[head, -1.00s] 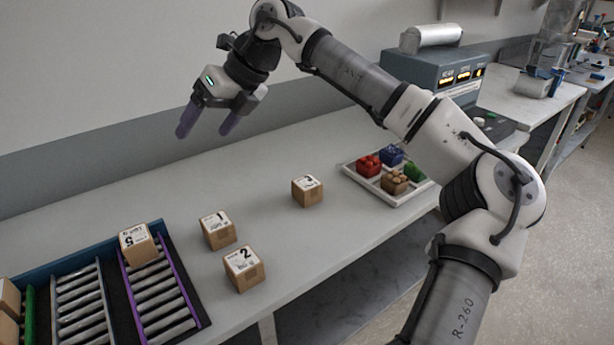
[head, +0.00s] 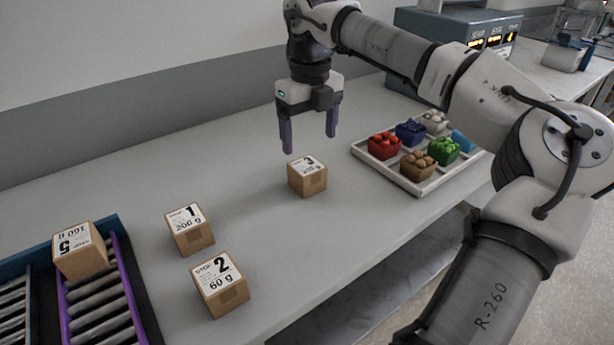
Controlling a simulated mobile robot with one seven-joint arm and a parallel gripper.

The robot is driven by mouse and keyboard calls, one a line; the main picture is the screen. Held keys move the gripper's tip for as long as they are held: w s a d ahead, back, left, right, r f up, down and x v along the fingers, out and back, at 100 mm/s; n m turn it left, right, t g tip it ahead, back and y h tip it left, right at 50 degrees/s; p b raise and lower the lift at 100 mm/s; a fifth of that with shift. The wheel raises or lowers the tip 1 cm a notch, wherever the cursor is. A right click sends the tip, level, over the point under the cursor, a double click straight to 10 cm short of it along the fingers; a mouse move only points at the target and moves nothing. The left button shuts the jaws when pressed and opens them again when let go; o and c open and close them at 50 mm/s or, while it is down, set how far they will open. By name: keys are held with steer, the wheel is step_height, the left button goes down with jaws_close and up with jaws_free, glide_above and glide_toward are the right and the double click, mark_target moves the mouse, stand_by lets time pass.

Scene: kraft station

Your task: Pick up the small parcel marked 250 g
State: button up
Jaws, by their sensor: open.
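A small brown parcel with a white label reading 3 (head: 307,181) stands on the bench; its weight print is too small to read. My gripper (head: 310,143) is open and points down just above this parcel, apart from it, with nothing between its fingers. Parcel 1 (head: 191,238), marked 200 g, and parcel 2 (head: 222,294), marked 60 g, stand nearer on the left. Parcel 5 (head: 82,262) sits at the left on the rollers, its label upside down. I cannot read 250 g on any parcel.
A white tray (head: 391,177) with several colourful small baskets stands right of parcel 3. A purple-edged roller lane (head: 99,310) is at the lower left. A grey machine with lit displays (head: 455,30) stands behind. The bench between parcels 1 and 3 is clear.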

mark_target(307, 165)
steer(key=f, duration=0.5)
steer(key=f+p, duration=0.1)
steer(key=f, duration=0.2)
steer(key=shift+w+a+f, duration=0.25)
steer(key=c, duration=1.2)
